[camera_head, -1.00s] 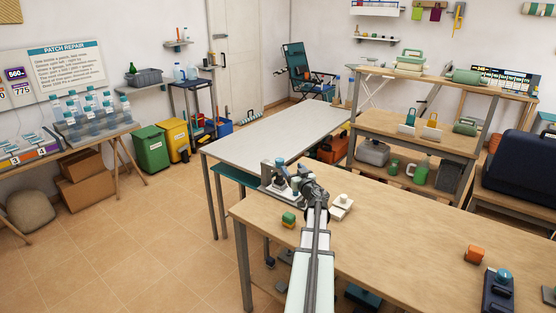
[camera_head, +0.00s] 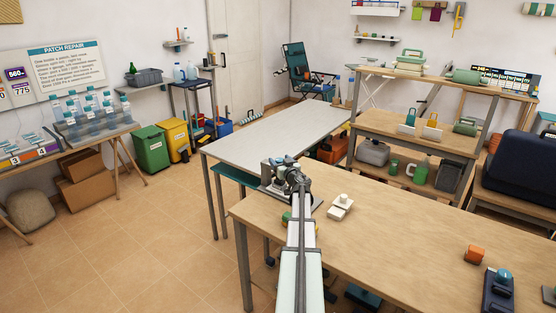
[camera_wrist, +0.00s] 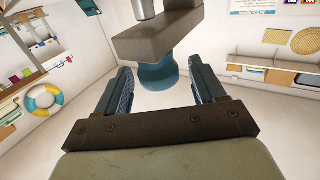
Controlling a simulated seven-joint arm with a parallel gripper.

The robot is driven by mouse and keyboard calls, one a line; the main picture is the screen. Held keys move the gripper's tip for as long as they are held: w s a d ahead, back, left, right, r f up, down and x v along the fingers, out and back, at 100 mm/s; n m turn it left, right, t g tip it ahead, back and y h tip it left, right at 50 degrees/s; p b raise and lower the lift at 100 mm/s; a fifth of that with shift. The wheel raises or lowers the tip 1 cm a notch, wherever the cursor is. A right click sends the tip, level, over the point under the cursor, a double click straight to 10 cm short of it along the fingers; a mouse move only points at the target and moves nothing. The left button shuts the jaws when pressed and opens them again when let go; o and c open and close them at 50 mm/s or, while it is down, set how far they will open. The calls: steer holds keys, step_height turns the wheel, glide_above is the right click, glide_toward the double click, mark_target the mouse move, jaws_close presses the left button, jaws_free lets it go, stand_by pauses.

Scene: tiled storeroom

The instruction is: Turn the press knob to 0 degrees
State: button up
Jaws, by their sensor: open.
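The grey press (camera_head: 271,171) stands at the far left corner of the wooden table, partly hidden behind my gripper (camera_head: 295,180). In the wrist view, a grey block (camera_wrist: 160,42) of the press with a metal cylinder shows above, and a rounded teal knob (camera_wrist: 158,77) shows at it. My gripper (camera_wrist: 161,72) is open, with one finger left of the knob and one right of it. Gaps show on both sides, and I cannot tell whether the knob lies between the fingers or beyond their tips. No angle marking is readable.
A white block-like device (camera_head: 341,206) sits right of my arm. A green block (camera_head: 286,216) is mostly hidden by my arm. An orange block (camera_head: 474,254) and a dark blue device with a teal knob (camera_head: 498,290) lie at the right. The table's middle is clear.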

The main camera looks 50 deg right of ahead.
steer(key=shift+x, duration=1.4)
steer(key=c, duration=1)
steer(key=shift+o, duration=0.2)
steer(key=n+t+y, duration=0.1)
steer(key=y, duration=0.1)
steer(key=n+t+y, duration=0.1)
steer(key=n+y, duration=0.1)
steer(key=y, duration=0.1)
steer(key=shift+w+a+n, duration=0.1)
steer(key=shift+n, duration=0.2)
steer(key=shift+a+n+t+y, duration=0.2)
steer(key=shift+n+y, duration=0.45)
steer(key=shift+y, duration=0.4)
steer(key=shift+a+n+t+y, duration=0.15)
steer(key=shift+n+y, duration=0.5)
steer(key=shift+y, duration=0.4)
